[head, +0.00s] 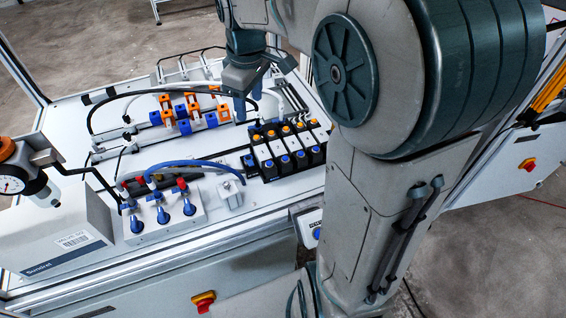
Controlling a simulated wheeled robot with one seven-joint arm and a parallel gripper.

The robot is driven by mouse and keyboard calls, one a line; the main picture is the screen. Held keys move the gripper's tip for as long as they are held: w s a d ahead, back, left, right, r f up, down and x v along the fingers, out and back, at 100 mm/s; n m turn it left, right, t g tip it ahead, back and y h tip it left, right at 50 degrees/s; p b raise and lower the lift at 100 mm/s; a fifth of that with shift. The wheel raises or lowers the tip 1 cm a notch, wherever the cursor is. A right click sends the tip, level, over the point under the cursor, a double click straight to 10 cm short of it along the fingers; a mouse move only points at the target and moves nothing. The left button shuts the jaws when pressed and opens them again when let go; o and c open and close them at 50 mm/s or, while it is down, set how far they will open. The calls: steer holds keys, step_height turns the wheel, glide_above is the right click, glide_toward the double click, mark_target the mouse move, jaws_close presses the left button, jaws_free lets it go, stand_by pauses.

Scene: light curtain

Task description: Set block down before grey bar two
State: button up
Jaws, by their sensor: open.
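My gripper (243,100) points down over the back middle of the white worktop, near a group of blocks. It is open; its fingertips are small and partly hidden against the dark parts behind. Several orange, white and blue blocks (183,112) stand in rows just left of the gripper. I cannot tell which one is the task's block, and I see nothing held. Grey metal bars run along the worktop, one left of the blocks (108,152) and others at the back (185,72). Which one is grey bar two I cannot tell.
A valve bank (285,148) with orange and blue buttons stands right of the gripper. Black and blue hoses cross the worktop. My arm hides the right side.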

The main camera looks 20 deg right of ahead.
steer(key=s+f+m+t, duration=0.2)
steer(key=s+m, duration=0.6)
steer(key=s, duration=0.9)
steer(key=shift+s+d+f+m, duration=0.15)
steer(key=shift+d+f+m, duration=0.15)
steer(key=shift+d+f, duration=0.25)
steer(key=shift+a, duration=0.1)
